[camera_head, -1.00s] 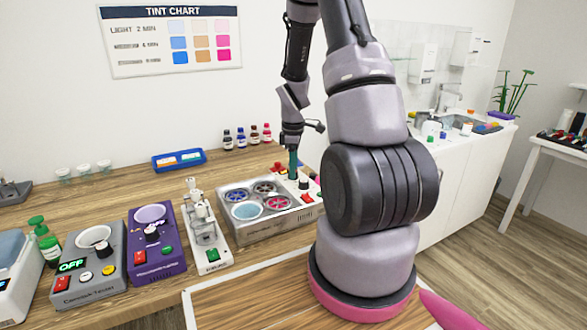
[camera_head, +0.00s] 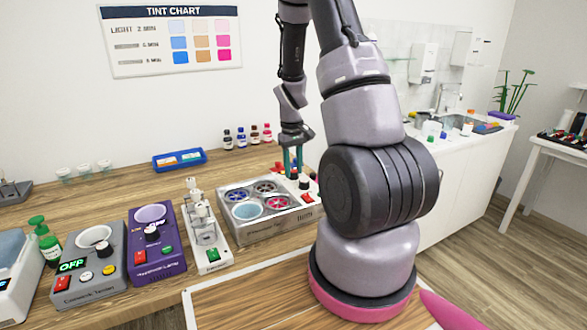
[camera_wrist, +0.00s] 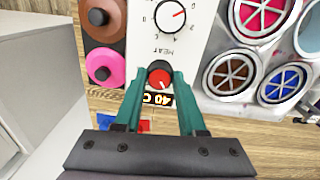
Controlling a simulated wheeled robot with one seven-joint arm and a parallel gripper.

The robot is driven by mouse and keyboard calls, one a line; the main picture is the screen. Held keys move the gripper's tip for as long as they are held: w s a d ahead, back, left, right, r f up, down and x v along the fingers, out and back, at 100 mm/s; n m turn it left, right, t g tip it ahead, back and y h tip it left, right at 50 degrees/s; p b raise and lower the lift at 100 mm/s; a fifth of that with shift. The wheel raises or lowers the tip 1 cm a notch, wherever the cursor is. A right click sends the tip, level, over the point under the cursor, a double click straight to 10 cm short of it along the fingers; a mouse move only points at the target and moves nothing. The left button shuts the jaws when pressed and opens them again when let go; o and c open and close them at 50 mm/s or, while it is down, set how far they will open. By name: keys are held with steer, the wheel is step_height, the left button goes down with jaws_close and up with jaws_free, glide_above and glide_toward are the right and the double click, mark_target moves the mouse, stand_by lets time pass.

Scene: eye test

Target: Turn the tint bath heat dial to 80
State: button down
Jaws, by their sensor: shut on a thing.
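The tint bath (camera_head: 262,228) is a grey box with several round wells on the worktop. Its white control panel fills the top middle of the wrist view (camera_wrist: 140,32), with the word HEAT upside down on it. A red and black knob (camera_wrist: 160,77) is just below that word. My gripper (camera_wrist: 164,76) has teal fingers shut on the red and black knob. In the head view my gripper (camera_head: 293,172) points down at the bath's far right.
Brown (camera_wrist: 102,18) and pink (camera_wrist: 104,68) jars stand close to the panel. A purple device (camera_head: 155,262), a grey device (camera_head: 88,275) and a white-based stand (camera_head: 207,250) line the worktop. A blue tray (camera_head: 180,160) and small bottles are behind.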

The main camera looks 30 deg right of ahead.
mark_target(292, 171)
steer(key=m, duration=0.7)
steer(key=shift+w, duration=0.1)
steer(key=m, duration=0.6)
steer(key=shift+m, duration=0.3)
stand_by(0.3)
steer(key=shift+c, duration=2.4)
jaws_free()
step_height(292, 171, up, 11)
steer(key=shift+w, duration=0.15)
